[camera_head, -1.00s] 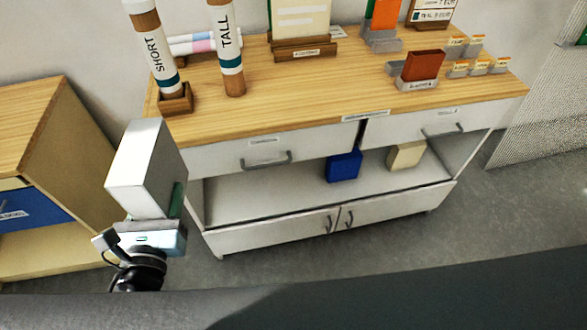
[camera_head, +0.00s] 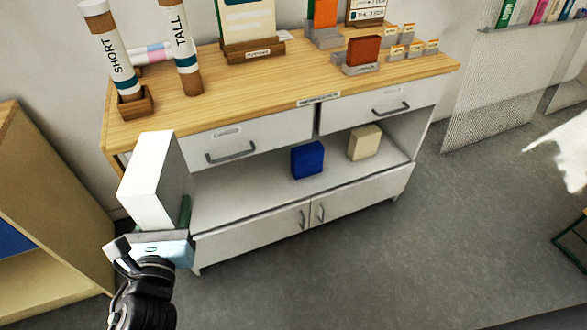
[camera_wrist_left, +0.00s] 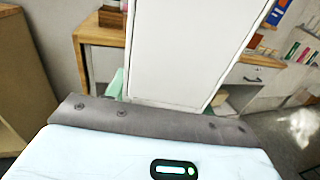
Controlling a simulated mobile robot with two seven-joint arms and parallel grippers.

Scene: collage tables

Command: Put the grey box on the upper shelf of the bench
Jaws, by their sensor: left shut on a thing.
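The grey box (camera_head: 152,180), pale grey to white, is held upright in my left gripper (camera_head: 165,228), in front of the left end of the bench (camera_head: 230,240). In the left wrist view the box (camera_wrist_left: 190,48) fills the upper middle, with a green finger (camera_wrist_left: 115,84) at its left side. The bench has a wooden top, two drawers, an open shelf (camera_head: 240,194) below them and cupboard doors at the bottom. The box hides part of the bench's left side. My right gripper is not in view.
A blue box (camera_head: 307,160) and a cream box (camera_head: 364,142) stand on the open shelf, towards its right. The shelf's left part looks clear. SHORT and TALL tubes (camera_head: 180,45) stand on the top. A wooden cabinet (camera_head: 50,200) is at the left.

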